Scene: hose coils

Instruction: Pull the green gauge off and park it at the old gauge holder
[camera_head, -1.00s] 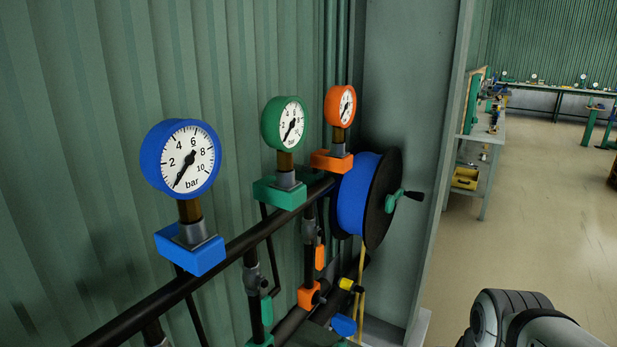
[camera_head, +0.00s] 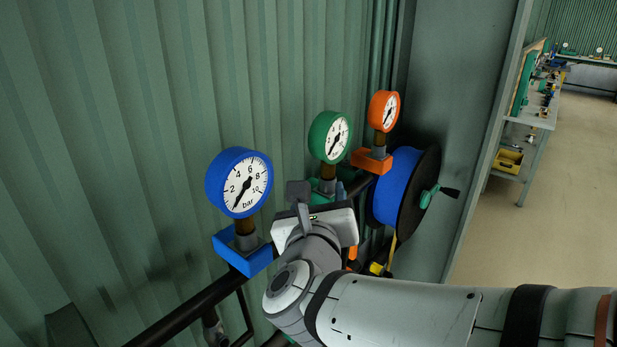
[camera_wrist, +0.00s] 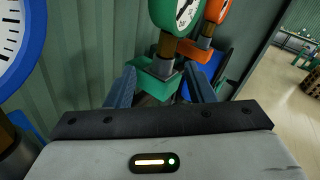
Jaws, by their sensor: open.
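The green gauge (camera_head: 329,137) stands upright on its brown stem in a green block on the dark pipe, between the blue gauge (camera_head: 239,182) and the orange gauge (camera_head: 383,111). In the wrist view the green gauge (camera_wrist: 177,14) is cut by the top edge, with its grey collar and green block (camera_wrist: 150,75) below. My gripper (camera_wrist: 162,88) is open, its two fingers apart on either side of the line to the green gauge's base. It appears short of the stem and not touching it. My gripper hides part of the green block in the head view. I cannot tell which thing is the old gauge holder.
A blue hose reel (camera_head: 400,188) with a green crank is mounted to the right of the orange gauge. The corrugated wall (camera_head: 100,120) is close behind the gauges. The dark pipe (camera_head: 190,318) runs below them. Open floor (camera_head: 530,220) lies at the right.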

